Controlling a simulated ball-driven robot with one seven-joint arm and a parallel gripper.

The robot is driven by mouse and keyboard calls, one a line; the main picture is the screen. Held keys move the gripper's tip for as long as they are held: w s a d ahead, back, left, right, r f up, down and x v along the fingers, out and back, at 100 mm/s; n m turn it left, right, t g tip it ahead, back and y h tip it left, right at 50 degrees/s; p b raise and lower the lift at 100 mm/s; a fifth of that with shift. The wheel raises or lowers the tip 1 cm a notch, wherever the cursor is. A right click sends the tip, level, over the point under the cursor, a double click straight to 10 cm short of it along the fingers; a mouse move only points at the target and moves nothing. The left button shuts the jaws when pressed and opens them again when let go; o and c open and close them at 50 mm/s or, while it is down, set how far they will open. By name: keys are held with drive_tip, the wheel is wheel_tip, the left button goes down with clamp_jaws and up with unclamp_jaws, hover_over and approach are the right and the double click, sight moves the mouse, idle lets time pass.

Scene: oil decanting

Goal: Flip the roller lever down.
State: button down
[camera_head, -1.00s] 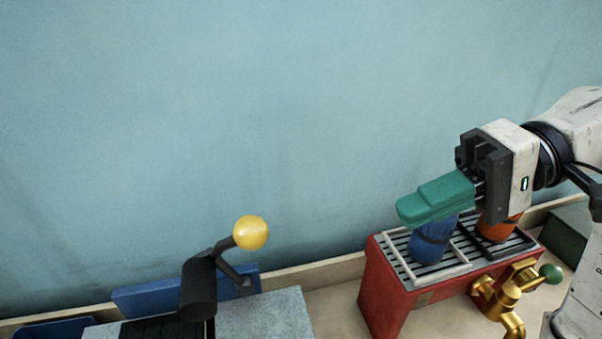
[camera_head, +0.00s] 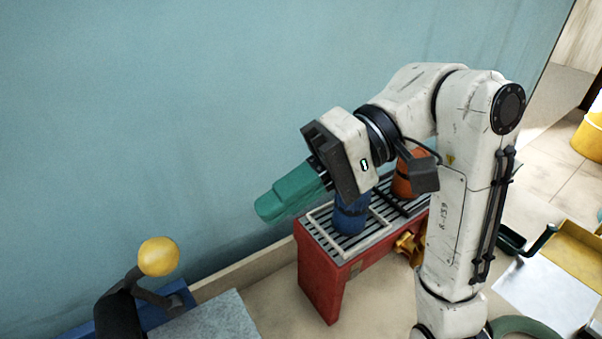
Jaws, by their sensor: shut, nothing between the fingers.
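The roller lever, a black arm with a yellow ball knob (camera_head: 158,256), stands raised at the lower left, with its knob at the top. Its dark roller (camera_head: 118,318) is partly cut off by the bottom edge of the picture. My gripper (camera_head: 262,210), with green fingers, is shut and empty. It is to the right of the knob and higher in the picture, clearly apart from it. The fingers point left and slightly down, in front of the wall and near the red stand.
A red stand (camera_head: 320,283) with a slatted top holds a blue container (camera_head: 351,213) and an orange one (camera_head: 408,178). A brass tap (camera_head: 408,247) is on its side. A grey slab (camera_head: 225,318) lies beside the lever. A yellow tray (camera_head: 570,250) is at the right.

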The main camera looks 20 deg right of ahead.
drive_tip(key=p, duration=0.1)
approach(143, 271)
wheel_tip(143, 271, down, 4)
drive_tip(key=a, duration=0.1)
drive_tip(key=shift+w+a+r, duration=0.15)
drive_tip(key=shift+w+a, duration=0.05)
drive_tip(key=shift+a, duration=0.2)
drive_tip(key=shift+w+a+r, duration=0.1)
drive_tip(key=shift+w+a, duration=0.1)
drive_tip(key=shift+a, duration=0.2)
